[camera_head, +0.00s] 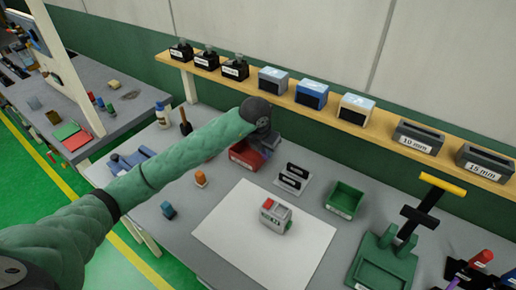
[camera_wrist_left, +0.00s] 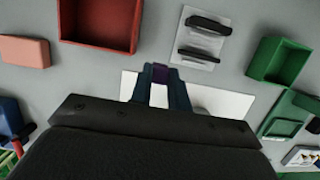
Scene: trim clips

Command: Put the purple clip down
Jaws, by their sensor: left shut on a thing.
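The purple clip (camera_wrist_left: 161,73) shows in the left wrist view as a small dark purple piece between the fingertips. My left gripper (camera_wrist_left: 161,88) is shut on it. In the head view my left gripper (camera_head: 268,138) is above the back of the table, near the red bin (camera_head: 246,154), and the arm hides the clip. The gripper appears to be in the air, though its exact height is hard to tell.
A white plate with two black bars (camera_head: 293,179), a green bin (camera_head: 344,199) and a grey device with a red part (camera_head: 275,216) on a white sheet (camera_head: 225,232) are on the table. A green stand (camera_head: 382,265) is at right. The sheet has bare room.

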